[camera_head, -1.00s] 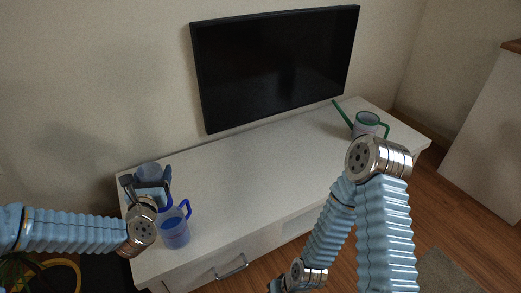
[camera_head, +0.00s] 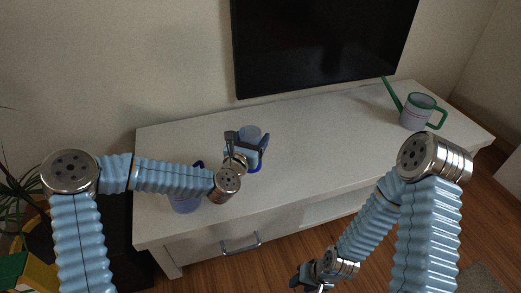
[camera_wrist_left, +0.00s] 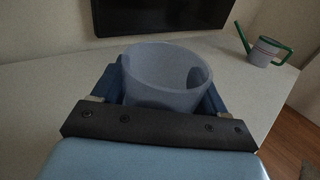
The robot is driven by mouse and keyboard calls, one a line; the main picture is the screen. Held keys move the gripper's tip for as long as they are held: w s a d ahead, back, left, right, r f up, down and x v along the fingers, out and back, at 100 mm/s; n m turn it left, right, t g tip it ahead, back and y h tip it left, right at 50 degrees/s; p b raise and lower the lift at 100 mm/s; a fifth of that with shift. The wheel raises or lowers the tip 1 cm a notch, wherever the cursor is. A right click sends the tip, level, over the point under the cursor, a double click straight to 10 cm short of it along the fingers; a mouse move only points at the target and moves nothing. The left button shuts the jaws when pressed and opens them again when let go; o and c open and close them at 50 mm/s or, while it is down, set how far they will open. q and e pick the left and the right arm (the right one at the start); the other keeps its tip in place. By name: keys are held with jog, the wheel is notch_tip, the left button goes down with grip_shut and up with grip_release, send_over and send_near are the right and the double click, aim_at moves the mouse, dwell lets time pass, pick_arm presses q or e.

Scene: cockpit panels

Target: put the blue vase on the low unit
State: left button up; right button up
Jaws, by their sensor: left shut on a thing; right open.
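The blue vase (camera_head: 250,133), a grey-blue open-topped cylinder, is in my left gripper (camera_head: 244,150). The gripper is shut on it, with dark fingers on either side. In the left wrist view the vase (camera_wrist_left: 165,75) stands roughly upright between the fingers (camera_wrist_left: 160,95), and its lower part is hidden. The low unit (camera_head: 310,150) is long and white-topped, and the vase is over its left part. I cannot tell whether the vase's base touches the top. My right gripper (camera_head: 312,280) is open and low in front of the unit, partly cut off by the frame.
A blue jug (camera_head: 185,203) stands near the unit's left front, partly behind my left arm. A watering can (camera_head: 418,110) with green spout and handle stands at the right end. A television (camera_head: 320,40) is behind the unit. The middle of the top is clear.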

pick_arm(q)
notch_tip(320, 180, down, 6)
jog(key=w+d, duration=0.1)
jog(key=shift+w+d+r+b, duration=0.15)
jog(key=shift+w+d+b, duration=0.1)
jog(key=shift+d+b, duration=0.1)
jog(key=o, duration=1.2)
jog(key=v, duration=1.2)
